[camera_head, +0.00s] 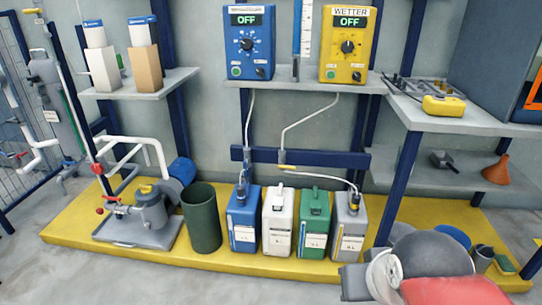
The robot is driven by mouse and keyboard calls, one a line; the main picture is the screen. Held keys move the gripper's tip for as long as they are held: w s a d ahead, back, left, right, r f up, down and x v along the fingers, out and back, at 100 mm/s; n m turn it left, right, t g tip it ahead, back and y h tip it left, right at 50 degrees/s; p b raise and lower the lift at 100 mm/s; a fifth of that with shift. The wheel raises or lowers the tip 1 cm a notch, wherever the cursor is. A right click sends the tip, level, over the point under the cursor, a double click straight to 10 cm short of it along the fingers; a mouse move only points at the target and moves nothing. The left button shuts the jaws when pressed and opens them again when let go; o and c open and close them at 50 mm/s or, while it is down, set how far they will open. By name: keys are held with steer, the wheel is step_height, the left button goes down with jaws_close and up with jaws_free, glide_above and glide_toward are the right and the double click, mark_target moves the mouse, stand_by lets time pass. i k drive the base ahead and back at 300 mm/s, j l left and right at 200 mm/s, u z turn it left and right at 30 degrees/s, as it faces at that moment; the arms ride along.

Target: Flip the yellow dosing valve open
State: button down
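The yellow WETTER dosing unit (348,45), with a green OFF display and a black dial, stands on the upper centre shelf. A white hose runs from under it to a small yellow fitting (283,167) on the blue crossbar, which may be the yellow dosing valve; its lever position is too small to tell. From there the hose leads right to the grey canister (347,225). Part of my arm shows at the lower right; I see no gripper fingers.
A blue dosing unit (249,42), also OFF, stands left of the yellow one. Blue (243,220), white (278,222) and green (313,224) canisters and a dark bin (202,218) stand on the yellow platform (215,262). A shelf (455,118) juts out at right.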

mark_target(277, 226)
steer(key=i+l+u, duration=0.2)
steer(key=i, duration=0.25)
steer(key=i+l+u, duration=0.15)
steer(key=i, duration=0.3)
